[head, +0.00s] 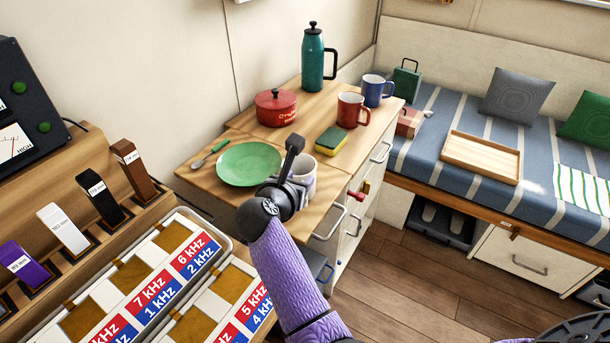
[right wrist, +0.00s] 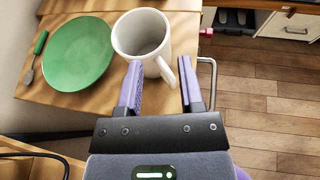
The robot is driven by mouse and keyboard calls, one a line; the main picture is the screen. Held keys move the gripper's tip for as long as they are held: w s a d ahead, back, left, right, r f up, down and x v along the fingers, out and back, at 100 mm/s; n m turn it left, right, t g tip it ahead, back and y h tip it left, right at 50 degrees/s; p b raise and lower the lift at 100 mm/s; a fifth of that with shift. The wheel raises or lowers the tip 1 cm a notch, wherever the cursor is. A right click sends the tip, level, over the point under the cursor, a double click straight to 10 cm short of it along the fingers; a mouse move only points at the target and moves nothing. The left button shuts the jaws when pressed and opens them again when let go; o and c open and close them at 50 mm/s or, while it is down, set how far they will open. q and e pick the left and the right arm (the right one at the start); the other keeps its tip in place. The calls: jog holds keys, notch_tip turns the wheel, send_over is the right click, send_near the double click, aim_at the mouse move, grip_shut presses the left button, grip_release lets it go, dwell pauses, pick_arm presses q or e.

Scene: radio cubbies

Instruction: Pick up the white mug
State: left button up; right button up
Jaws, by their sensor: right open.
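The white mug (head: 305,172) stands upright near the front edge of the wooden counter, partly hidden behind my right gripper (head: 292,168) in the head view. In the right wrist view the mug (right wrist: 140,36) is just beyond the fingertips, with its handle toward me. My right gripper (right wrist: 160,66) is open, its two purple fingers on either side of the mug's handle (right wrist: 163,68). The left finger looks very close to the mug's wall; I cannot tell if it touches. My left gripper is not in view.
A green plate (head: 249,162) and a spoon (head: 211,153) lie left of the mug. A yellow-green sponge (head: 331,141), red mug (head: 352,110), red pot (head: 276,107), blue mug (head: 374,90) and teal flask (head: 313,58) stand behind. A drawer handle (head: 331,222) juts out in front.

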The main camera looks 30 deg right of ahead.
aim_at(312, 172)
jog(key=b+x, duration=0.1)
jog(key=x, duration=0.2)
jog(key=b+x, duration=0.1)
jog(key=x, duration=0.2)
jog(key=shift+s+d+f+b, duration=0.25)
jog(key=shift+s+d+b, duration=0.05)
jog(key=shift+d, duration=0.05)
jog(key=shift+w+d, duration=0.3)
jog(key=shift+r, duration=0.1)
jog(key=c, duration=0.6)
grip_shut()
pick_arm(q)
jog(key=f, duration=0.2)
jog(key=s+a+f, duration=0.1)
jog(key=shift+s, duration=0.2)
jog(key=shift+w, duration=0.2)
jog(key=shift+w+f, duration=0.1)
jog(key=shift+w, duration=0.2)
